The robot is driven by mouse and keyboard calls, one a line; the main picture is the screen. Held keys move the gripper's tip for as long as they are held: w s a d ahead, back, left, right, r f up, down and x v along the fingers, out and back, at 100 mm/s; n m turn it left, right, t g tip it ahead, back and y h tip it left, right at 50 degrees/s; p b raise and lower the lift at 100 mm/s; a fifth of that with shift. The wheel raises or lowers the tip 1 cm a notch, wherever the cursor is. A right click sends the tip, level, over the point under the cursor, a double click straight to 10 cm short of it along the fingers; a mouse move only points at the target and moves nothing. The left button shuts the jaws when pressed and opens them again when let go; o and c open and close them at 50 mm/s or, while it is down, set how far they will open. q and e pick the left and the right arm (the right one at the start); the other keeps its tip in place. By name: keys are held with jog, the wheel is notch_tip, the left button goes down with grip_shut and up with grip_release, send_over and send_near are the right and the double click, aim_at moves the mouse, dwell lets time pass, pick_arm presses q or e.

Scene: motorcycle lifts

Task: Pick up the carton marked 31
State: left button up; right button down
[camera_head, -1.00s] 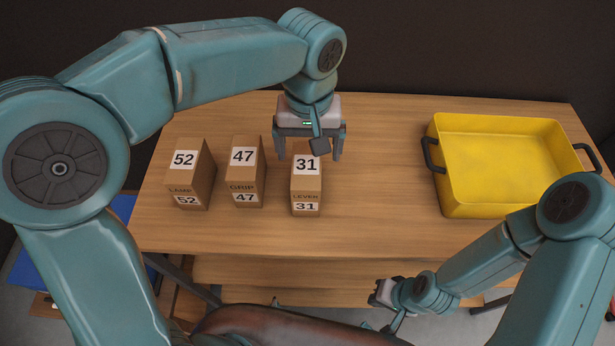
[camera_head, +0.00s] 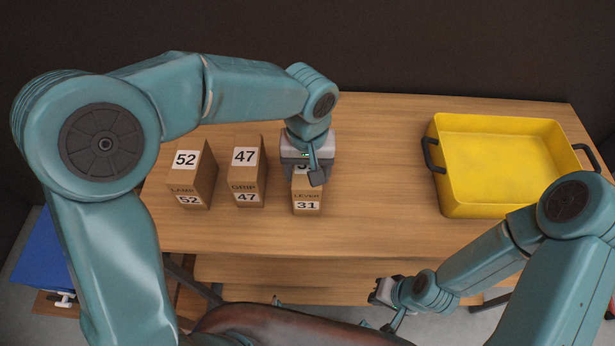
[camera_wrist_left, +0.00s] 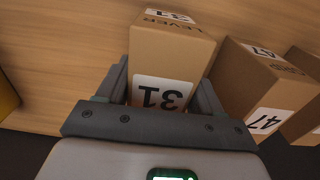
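The carton marked 31 (camera_head: 307,202) stands upright on the wooden table, a brown box with white number labels and the word LEVER. My left gripper (camera_head: 307,170) is above it and hides most of its upper part. In the left wrist view the carton (camera_wrist_left: 170,55) sits between the two fingers of the left gripper (camera_wrist_left: 163,90). The fingers are spread, one on each side, and look close to its sides without clearly pressing. My right gripper (camera_head: 382,292) is low in front of the table, away from the cartons; its finger opening is too small to make out.
Carton 47 (camera_head: 247,172) and carton 52 (camera_head: 192,175) stand left of carton 31. A yellow bin (camera_head: 480,195) with dark handles is at the table's right. The tabletop (camera_head: 385,160) between carton 31 and the bin is clear.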

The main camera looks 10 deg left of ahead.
pick_arm(q)
jog(key=c, duration=0.3)
jog(key=shift+c, duration=0.2)
